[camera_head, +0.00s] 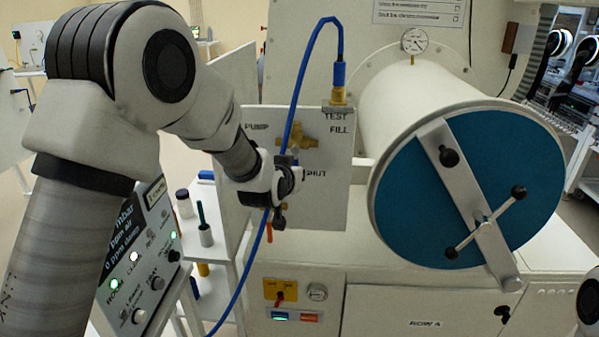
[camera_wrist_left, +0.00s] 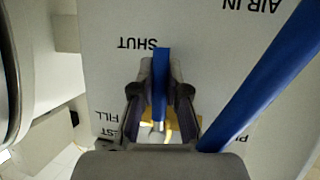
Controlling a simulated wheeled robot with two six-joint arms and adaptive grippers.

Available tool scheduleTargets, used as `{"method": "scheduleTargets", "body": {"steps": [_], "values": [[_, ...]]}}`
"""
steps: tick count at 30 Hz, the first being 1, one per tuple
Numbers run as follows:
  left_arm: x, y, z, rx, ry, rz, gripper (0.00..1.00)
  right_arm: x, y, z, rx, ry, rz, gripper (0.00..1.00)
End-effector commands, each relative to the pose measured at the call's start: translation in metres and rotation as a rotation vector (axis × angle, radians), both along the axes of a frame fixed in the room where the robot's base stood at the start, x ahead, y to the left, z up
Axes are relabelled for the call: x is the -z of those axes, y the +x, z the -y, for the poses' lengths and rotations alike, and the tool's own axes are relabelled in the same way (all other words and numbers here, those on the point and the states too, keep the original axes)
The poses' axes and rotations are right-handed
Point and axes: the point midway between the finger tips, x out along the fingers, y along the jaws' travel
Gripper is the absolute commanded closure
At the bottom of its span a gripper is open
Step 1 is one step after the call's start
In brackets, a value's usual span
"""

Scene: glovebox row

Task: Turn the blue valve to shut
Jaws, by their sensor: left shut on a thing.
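The blue valve handle (camera_wrist_left: 161,70) shows in the left wrist view as a straight flat lever. Its free end lies right beside the word SHUT on the white panel (camera_wrist_left: 215,30), and brass parts show at its other end. My left gripper (camera_wrist_left: 162,100) is shut on this handle, one finger on each side. In the head view my left gripper (camera_head: 284,185) is in front of the panel, beside the SHUT label and below the brass fitting (camera_head: 297,137). It hides the handle there.
A blue hose (camera_head: 297,100) arches from the top fitting and runs down behind my left gripper. A large drum with a blue door (camera_head: 430,190) and crossed bar stands to the right. A control box (camera_head: 143,260) with lit lamps is at lower left.

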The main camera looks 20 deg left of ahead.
Motion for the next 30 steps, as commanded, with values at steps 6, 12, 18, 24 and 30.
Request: {"method": "scheduleTargets", "body": {"steps": [6, 12, 18, 24, 30], "values": [[0.002, -0.0011, -0.0014, 0.001, 0.025, -0.012, 1.0, -0.0005, 0.0, 0.0, 0.0, 0.0, 0.0, 0.6], [0.0021, -0.0011, -0.0014, 0.0, 0.026, -0.012, 1.0, -0.0004, 0.0, 0.0, 0.0, 0.0, 0.0, 0.6], [0.0019, -0.001, -0.0014, 0.0, 0.025, -0.011, 0.6, -0.0004, 0.0, 0.0, 0.0, 0.0, 0.0, 0.6], [0.001, -0.0007, -0.0014, 0.0, 0.025, -0.009, 0.6, -0.0005, 0.0, 0.0, 0.0, 0.0, 0.0, 0.6], [-0.003, -0.0073, -0.0008, 0.001, 0.024, -0.007, 0.6, -0.0007, 0.0, 0.0, 0.0, 0.0, 0.0, 0.6]]}}
